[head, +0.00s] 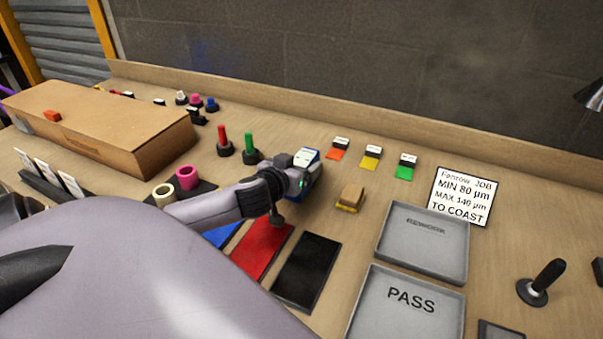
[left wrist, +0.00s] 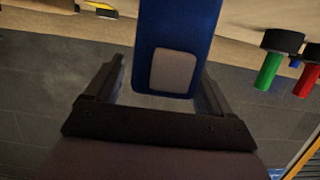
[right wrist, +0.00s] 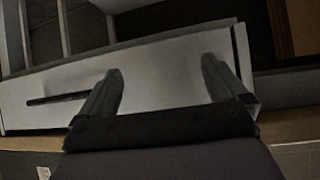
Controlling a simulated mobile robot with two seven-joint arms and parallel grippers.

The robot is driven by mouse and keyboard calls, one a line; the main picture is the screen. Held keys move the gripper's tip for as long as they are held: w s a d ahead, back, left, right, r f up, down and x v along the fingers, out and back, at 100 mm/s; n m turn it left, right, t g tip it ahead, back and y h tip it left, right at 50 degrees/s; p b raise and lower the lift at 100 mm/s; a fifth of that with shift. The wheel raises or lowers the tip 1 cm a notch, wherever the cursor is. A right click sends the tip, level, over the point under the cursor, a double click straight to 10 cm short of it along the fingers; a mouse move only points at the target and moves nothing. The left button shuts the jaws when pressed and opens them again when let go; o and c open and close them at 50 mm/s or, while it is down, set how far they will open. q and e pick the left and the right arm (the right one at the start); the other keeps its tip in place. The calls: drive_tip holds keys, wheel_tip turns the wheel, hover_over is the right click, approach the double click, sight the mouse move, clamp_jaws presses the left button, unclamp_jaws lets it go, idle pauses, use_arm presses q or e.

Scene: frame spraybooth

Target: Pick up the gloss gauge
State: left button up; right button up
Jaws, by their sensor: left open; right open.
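The gloss gauge appears to be the blue device with a white top (head: 308,156) on the bench in the head view, partly hidden by my left gripper (head: 296,180). In the left wrist view the blue body (left wrist: 178,25) with a grey pad reaches between the spread fingers of my left gripper (left wrist: 160,85). The fingers are open on either side, with a visible gap at the left; contact is not clear. My right gripper (right wrist: 162,68) is open and empty in the right wrist view, facing a pale panel with a dark bar handle.
Red (head: 223,140) and green (head: 250,147) upright handles stand left of the gauge. A tan block (head: 351,196) lies to its right. Blue, red and black panels (head: 308,270) lie in front. Grey REWORK (head: 424,256) and PASS (head: 380,325) trays are at right.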

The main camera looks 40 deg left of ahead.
use_arm(q)
drive_tip(key=c, duration=1.3)
drive_tip(key=shift+r, duration=0.1)
